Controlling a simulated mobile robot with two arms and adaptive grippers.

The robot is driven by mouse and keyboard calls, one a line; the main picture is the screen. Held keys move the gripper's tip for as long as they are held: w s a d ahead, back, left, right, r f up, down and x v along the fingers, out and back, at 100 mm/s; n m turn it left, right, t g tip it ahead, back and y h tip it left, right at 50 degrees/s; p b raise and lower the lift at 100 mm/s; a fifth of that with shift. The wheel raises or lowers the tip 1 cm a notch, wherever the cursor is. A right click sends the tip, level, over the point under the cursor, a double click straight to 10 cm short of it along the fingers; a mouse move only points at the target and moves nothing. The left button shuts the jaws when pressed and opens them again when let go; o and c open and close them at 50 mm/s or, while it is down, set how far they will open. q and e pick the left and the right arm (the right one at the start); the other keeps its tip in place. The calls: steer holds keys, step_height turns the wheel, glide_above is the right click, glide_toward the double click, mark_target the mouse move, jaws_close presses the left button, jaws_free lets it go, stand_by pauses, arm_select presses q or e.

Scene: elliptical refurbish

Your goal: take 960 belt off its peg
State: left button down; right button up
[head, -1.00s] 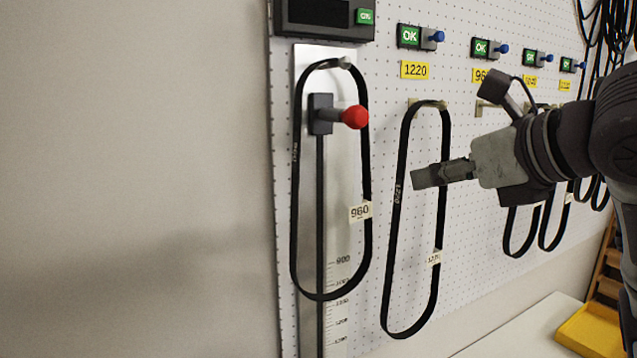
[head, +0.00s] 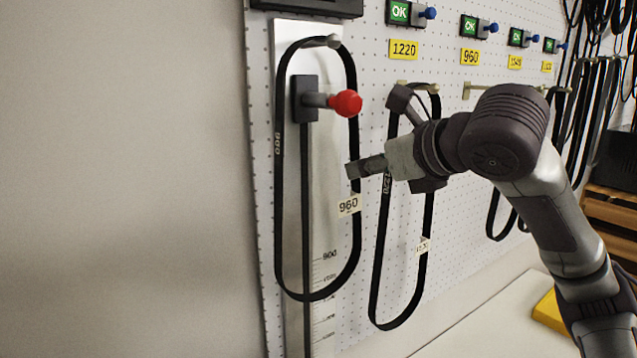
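The 960 belt (head: 280,200) is a long black loop hanging from a peg (head: 332,41) at the top of a metal gauge plate on the pegboard. Its white 960 tag (head: 348,205) sits on the right strand. My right gripper (head: 352,168) points left, with its fingertips at or just in front of the belt's right strand, above the tag. I see its fingers edge-on and cannot tell whether they are open or whether they touch the belt. My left gripper is not in view.
A red-knobbed slider (head: 346,103) stands out inside the belt loop. The 1220 belt (head: 378,255) hangs just right, partly behind my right gripper. An empty peg (head: 478,88) is under the yellow 960 label (head: 470,57). A white table (head: 480,325) is below.

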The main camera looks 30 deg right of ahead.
mark_target(356, 186)
steer(key=p+x, duration=0.1)
steer(key=x, duration=0.3)
steer(key=shift+w+d+f, duration=0.1)
steer(key=shift+w, duration=0.05)
jaws_close()
